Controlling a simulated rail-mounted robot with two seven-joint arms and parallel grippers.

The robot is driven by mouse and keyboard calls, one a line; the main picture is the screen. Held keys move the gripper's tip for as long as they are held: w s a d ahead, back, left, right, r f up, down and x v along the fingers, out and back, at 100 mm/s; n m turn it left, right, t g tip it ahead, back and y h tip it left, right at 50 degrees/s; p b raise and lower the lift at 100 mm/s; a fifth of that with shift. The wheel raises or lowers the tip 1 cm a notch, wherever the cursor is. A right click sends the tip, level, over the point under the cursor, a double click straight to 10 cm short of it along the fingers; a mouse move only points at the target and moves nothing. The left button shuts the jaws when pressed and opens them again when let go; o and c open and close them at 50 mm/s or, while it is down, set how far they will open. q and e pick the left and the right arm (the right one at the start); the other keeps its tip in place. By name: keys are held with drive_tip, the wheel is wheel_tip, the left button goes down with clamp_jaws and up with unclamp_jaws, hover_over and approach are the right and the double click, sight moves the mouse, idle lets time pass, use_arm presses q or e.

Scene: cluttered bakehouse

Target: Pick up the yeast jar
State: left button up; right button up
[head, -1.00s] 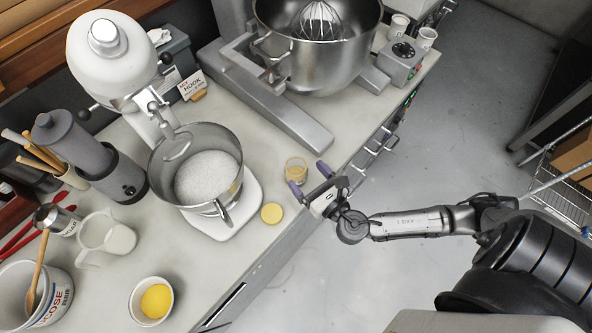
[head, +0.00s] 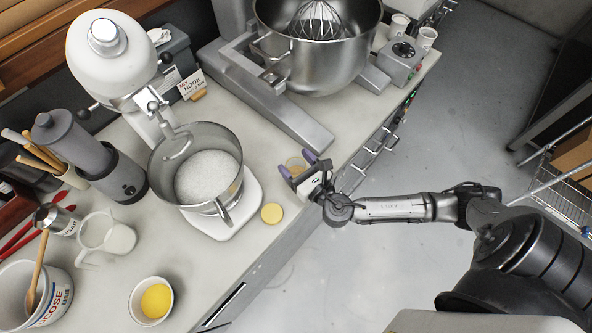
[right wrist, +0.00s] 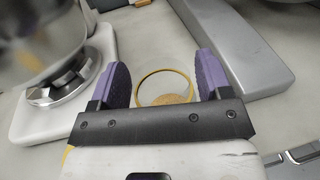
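The yeast jar (head: 294,162), a small open glass jar with tan contents, stands on the worktop near its front edge. My right gripper (head: 297,165) has reached it from the front right. In the right wrist view the jar's round rim (right wrist: 165,73) lies between the two purple fingers, with a gap on each side. The gripper is open, and its palm hides the jar's near lower part. A round yellow lid (head: 271,213) lies flat on the worktop, left of and nearer than the jar. My left gripper is out of view.
A white stand mixer with a steel bowl (head: 209,178) stands left of the jar. A large mixer's grey base leg (head: 285,122) lies behind it. A bowl with yellow contents (head: 151,300) and a glass jug (head: 108,238) are farther left. The worktop's front edge is close.

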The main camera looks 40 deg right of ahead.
drive_tip(key=c, duration=0.9)
